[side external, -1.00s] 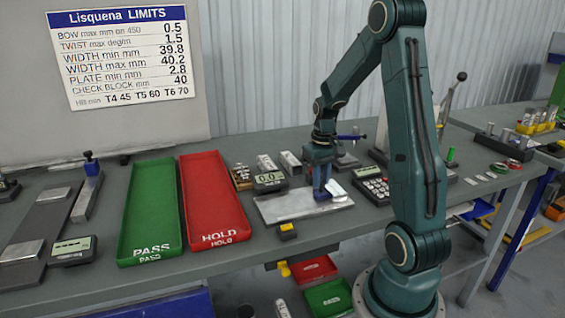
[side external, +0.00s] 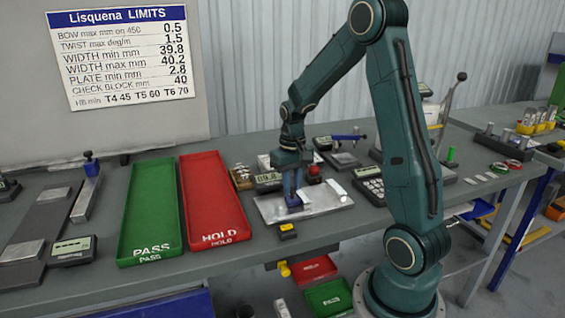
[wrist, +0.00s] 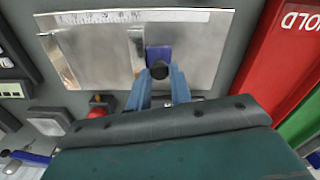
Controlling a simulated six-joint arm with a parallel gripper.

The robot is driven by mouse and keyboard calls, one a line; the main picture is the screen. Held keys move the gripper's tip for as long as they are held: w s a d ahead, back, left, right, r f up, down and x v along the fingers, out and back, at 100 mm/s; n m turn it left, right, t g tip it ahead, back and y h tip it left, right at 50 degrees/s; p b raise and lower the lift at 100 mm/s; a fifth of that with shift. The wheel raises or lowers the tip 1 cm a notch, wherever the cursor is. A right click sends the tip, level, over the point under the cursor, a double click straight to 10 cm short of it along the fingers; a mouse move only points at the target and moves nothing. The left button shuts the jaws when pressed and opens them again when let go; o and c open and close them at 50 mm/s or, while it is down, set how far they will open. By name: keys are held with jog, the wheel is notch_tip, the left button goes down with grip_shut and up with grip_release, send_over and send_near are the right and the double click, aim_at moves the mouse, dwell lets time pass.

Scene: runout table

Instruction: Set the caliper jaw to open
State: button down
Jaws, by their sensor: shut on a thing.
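The caliper is a flat silver plate (side external: 320,205) with a small blue sliding jaw block (side external: 295,208). A white block (side external: 337,188) stands at the plate's right end, well apart from the jaw. The digital display (side external: 268,178) reads about 69.8. My gripper (side external: 295,193) reaches down over the left part of the plate. In the wrist view its two light-blue fingers (wrist: 161,84) are shut on the black knob (wrist: 160,70) of the blue jaw (wrist: 158,53). The fingers partly hide the jaw's near side.
The red HOLD tray (side external: 213,200) lies just left of the plate, with the green PASS tray (side external: 150,215) beyond. A small yellow-and-black item (side external: 288,231) lies in front.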

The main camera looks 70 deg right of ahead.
aim_at(292, 188)
jog(key=c, duration=1.3)
grip_release()
jog(key=shift+o, duration=0.2)
jog(key=shift+r, duration=0.1)
notch_tip(292, 188, up, 14)
jog(key=s+a+r+n+t, duration=0.1)
jog(key=s+a+n+t, duration=0.1)
jog(key=s+a, duration=0.5)
jog(key=s+a+r+n+t, duration=0.1)
jog(key=s+a+n+t, duration=0.2)
jog(key=a, duration=1.1)
jog(key=s+n, duration=0.1)
jog(key=s, duration=0.2)
jog(key=shift+s+t, duration=0.3)
jog(key=shift+s, duration=0.1)
